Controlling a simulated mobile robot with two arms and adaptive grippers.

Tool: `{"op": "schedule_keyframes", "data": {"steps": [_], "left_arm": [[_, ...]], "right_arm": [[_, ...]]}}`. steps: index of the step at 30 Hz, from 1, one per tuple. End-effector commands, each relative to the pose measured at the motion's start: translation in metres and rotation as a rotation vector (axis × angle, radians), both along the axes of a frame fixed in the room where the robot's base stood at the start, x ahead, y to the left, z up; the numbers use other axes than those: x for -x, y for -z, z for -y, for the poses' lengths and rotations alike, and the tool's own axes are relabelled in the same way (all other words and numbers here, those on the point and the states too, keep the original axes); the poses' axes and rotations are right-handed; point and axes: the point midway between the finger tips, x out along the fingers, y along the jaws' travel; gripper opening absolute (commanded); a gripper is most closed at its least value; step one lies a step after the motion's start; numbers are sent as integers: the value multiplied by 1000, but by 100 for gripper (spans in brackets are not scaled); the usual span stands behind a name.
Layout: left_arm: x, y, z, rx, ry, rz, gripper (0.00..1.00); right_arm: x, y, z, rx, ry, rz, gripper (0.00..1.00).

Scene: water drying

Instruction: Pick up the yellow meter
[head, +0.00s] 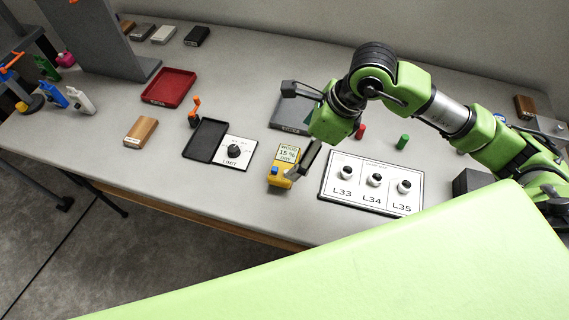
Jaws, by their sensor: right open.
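The yellow meter (279,178) lies on the table near its front edge, left of the L33–L35 panel. It has a pale display reading "WOOD 15 % DRY" and a blue spot at its left side. My right gripper (298,128) is open above and behind the meter. One dark finger reaches down close to the meter's right side; whether it touches cannot be told. The other finger is farther back, over a dark grey tray. My left gripper is not clearly in view.
A LIMIT dial card (236,153) and black tray (206,140) lie to the left. A wooden block (141,131), red tray (170,88), and green cylinder (403,142) are also on the table.

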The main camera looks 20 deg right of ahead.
Motion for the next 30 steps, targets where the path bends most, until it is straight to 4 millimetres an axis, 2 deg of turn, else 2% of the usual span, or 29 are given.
{"op": "schedule_keyframes", "data": {"steps": [3,11,19,23,29,30], "left_arm": [[-1,-3,0,-1,0,2,56],[-2,-6,0,-1,0,2,56],[-1,-17,-1,-1,1,2,56],[-1,-17,-1,-1,1,1,56],[0,-17,-1,-1,1,0,56],[0,-16,-1,-1,0,0,56]], "right_arm": [[-4,19,-7,-2,0,-4,97],[-8,38,-13,0,0,-2,97],[-18,73,-25,-1,0,-2,97],[-20,81,-27,0,1,0,97],[-20,82,-27,1,1,2,97],[-20,82,-27,1,1,2,87]]}}
